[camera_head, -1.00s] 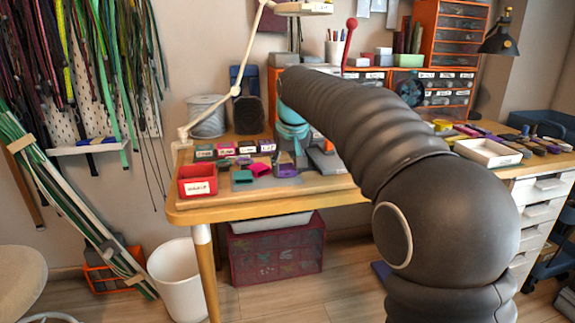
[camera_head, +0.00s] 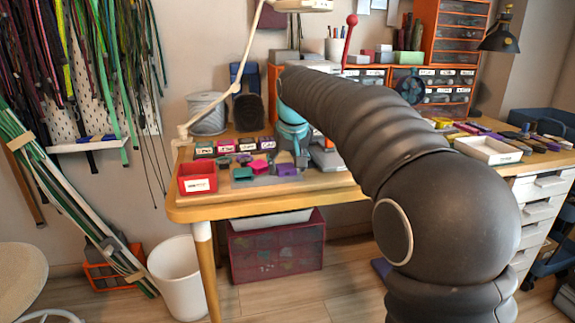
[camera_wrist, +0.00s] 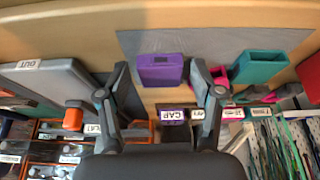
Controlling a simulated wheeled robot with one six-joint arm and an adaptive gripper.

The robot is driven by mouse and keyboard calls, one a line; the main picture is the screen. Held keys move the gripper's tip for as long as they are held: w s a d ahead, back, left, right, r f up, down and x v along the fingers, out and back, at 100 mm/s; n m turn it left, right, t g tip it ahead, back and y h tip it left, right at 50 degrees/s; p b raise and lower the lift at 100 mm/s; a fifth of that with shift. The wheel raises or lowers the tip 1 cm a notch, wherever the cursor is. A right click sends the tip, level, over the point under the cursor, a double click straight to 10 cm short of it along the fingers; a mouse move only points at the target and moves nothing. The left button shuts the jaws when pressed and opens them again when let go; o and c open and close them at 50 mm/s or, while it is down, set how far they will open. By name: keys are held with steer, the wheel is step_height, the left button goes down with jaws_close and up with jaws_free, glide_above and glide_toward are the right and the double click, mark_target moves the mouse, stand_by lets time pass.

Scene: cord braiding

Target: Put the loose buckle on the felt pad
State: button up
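A purple buckle (camera_wrist: 160,70) lies at the edge of the grey felt pad (camera_wrist: 215,42), partly over it in the wrist view. It also shows in the head view (camera_head: 287,169), beside the pad's bare front part (camera_head: 268,183). A teal piece (camera_wrist: 262,66) and a pink piece (camera_wrist: 219,76) lie to its right in the wrist view. My gripper (camera_wrist: 160,74) is open, with one finger on each side of the purple buckle and a visible gap on both sides. How high the fingers are above the table cannot be told.
A red labelled bin (camera_head: 198,178) stands at the table's left front. Several small labelled boxes (camera_head: 246,145) stand in a row behind the pad. A grey flat case (camera_wrist: 50,85) lies left of my gripper in the wrist view. The wooden front edge (camera_head: 260,208) is clear.

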steer(key=shift+r, duration=0.1)
steer(key=v, duration=1.2)
steer(key=f, duration=0.6)
steer(key=shift+w+a, duration=0.15)
steer(key=shift+w, duration=0.15)
steer(key=s+d+f, duration=0.2)
steer(key=s+f, duration=0.1)
steer(key=shift+s+f, duration=0.1)
steer(key=shift+f, duration=0.1)
steer(key=s+d+f+m, duration=0.1)
steer(key=s+d+f, duration=0.3)
steer(key=s, duration=0.5)
steer(key=s+d+f+m+t, duration=0.1)
steer(key=s+d+f, duration=0.3)
steer(key=s, duration=0.6)
steer(key=s+d+f+m+h, duration=0.1)
steer(key=s+d+f, duration=0.3)
steer(key=s+d, duration=0.4)
steer(key=shift+s+f, duration=0.35)
steer(key=shift+s, duration=0.8)
